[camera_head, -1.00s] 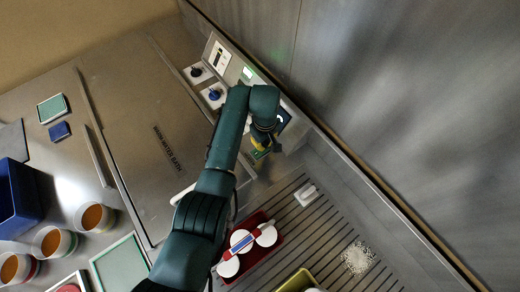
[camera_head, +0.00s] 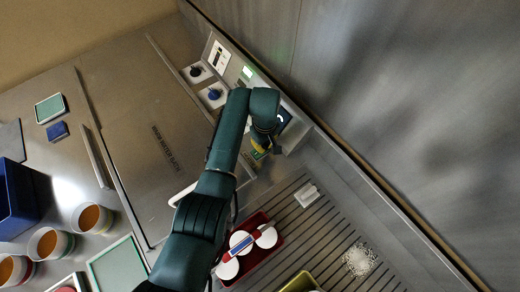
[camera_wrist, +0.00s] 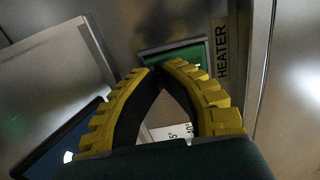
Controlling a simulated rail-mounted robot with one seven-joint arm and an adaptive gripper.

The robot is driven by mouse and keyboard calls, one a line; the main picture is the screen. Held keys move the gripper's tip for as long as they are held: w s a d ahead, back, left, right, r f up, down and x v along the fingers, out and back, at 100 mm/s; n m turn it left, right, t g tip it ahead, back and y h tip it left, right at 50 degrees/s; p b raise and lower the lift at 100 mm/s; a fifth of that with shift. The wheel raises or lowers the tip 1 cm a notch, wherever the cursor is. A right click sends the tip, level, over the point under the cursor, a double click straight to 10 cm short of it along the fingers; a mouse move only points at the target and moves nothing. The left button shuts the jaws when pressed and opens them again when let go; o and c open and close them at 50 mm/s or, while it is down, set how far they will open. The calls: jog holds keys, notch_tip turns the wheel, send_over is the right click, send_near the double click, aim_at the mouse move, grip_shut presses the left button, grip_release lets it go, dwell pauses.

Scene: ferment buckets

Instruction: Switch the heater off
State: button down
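The heater switch (camera_wrist: 181,56) shows in the wrist view as a green plate in a pale frame, beside a vertical HEATER label (camera_wrist: 222,50). My gripper (camera_wrist: 161,69) has its yellow, ribbed fingers drawn together at the tips, with nothing visible between them. The tips overlap the lower edge of the green plate in this view; I cannot tell whether they touch it. In the head view my gripper (camera_head: 261,150) is by the lower end of the back panel, with a bit of green beside it. Part of the switch is hidden by the fingers.
A blue knob (camera_head: 214,94) and a dark knob (camera_head: 195,71) sit farther up the panel. A red tray (camera_head: 266,252) with white lids lies below my gripper, on a slatted drain (camera_head: 330,235). A tall metal wall (camera_head: 400,110) rises close on the right.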

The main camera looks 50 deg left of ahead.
jog(key=shift+f, duration=0.2)
jog(key=shift+r, duration=0.1)
notch_tip(320, 180, up, 7)
jog(key=p, duration=0.6)
dwell(0.4)
